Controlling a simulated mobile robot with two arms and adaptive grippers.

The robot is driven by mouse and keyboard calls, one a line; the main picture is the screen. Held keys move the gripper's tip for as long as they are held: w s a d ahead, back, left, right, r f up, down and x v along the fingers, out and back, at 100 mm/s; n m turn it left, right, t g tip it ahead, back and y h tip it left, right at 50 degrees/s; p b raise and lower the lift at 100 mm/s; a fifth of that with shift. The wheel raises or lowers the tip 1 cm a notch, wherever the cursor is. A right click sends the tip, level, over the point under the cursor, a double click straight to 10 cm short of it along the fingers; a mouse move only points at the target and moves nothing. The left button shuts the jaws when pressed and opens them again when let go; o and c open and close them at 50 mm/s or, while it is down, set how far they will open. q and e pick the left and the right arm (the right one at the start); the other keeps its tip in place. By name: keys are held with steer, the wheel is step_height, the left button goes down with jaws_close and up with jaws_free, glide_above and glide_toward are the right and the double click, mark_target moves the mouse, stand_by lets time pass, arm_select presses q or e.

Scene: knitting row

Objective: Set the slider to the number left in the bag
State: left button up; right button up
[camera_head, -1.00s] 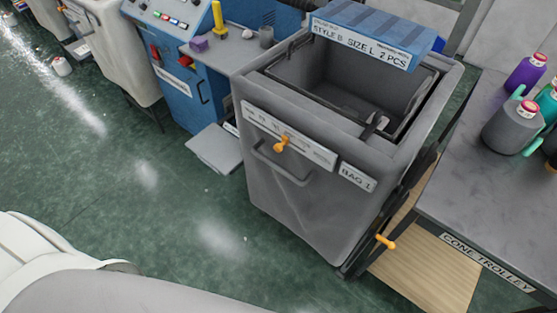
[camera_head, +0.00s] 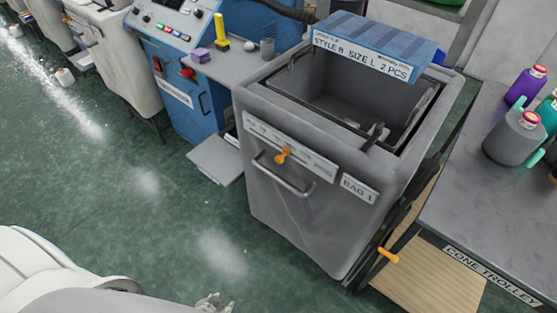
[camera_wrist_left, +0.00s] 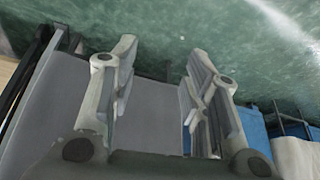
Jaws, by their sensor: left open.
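The grey bag labelled BAG 1 (camera_head: 285,215) stands in the middle of the head view. Its open top shows a dark interior with no pieces that I can make out. A pale scale plate (camera_head: 310,160) on its front carries an orange slider knob (camera_head: 283,155), left of the plate's middle; the scale marks are too small to read. A blue panel reading STYLE B SIZE L 2 PCS (camera_head: 370,50) is over the bag's back. My left gripper (camera_wrist_left: 162,58) is open and empty in the wrist view; its tip (camera_head: 213,302) just shows at the head view's bottom edge, apart from the bag.
A metal handle (camera_head: 283,178) sits below the plate. A second orange knob (camera_head: 388,255) is low at the bag's right. The cone trolley (camera_head: 465,190) with cones (camera_head: 515,138) stands right, a blue machine (camera_head: 180,75) behind left. The floor in front is clear.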

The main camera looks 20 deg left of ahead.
arm_select(q)
steer(key=w+a+r+t, duration=0.2)
steer(key=w+r+t, duration=0.2)
steer(key=w+r, duration=0.6)
steer(key=t+h+b, duration=0.3)
steer(key=t+h, duration=0.3)
steer(key=t, duration=0.2)
glide_toward(277, 161)
steer(key=p+x, duration=0.1)
steer(key=x, duration=0.9)
steer(key=shift+w+d+r+p, duration=0.1)
steer(key=shift+w+d+p, duration=0.1)
steer(key=shift+w+p, duration=0.15)
steer(key=shift+c, duration=0.4)
jaws_close()
